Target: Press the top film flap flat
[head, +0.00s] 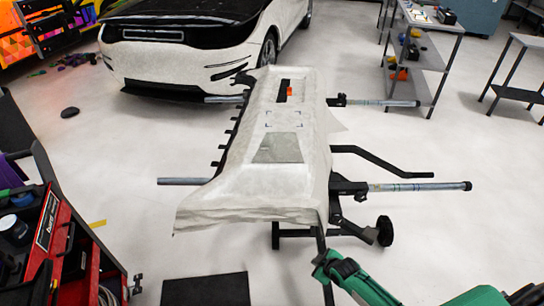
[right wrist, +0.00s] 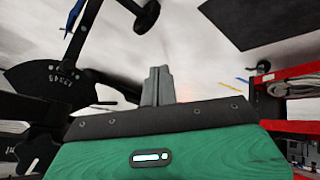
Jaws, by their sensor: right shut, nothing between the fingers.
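A bumper-like panel covered in pale film (head: 285,185) lies on a dark stand in the middle of the head view. I cannot tell which edge is the top flap. My green right arm comes in at the bottom right of the head view, near the panel's near right corner. In the right wrist view my right gripper (right wrist: 157,84) is shut and empty, apart from any film. My left gripper is not in view.
The stand's bars (head: 418,186) reach out to the right, with a wheel-like black knob (head: 385,231) below. A red tool cart (head: 52,235) stands at left, a black mat (head: 206,289) lies in front, and a white car (head: 190,55) is behind.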

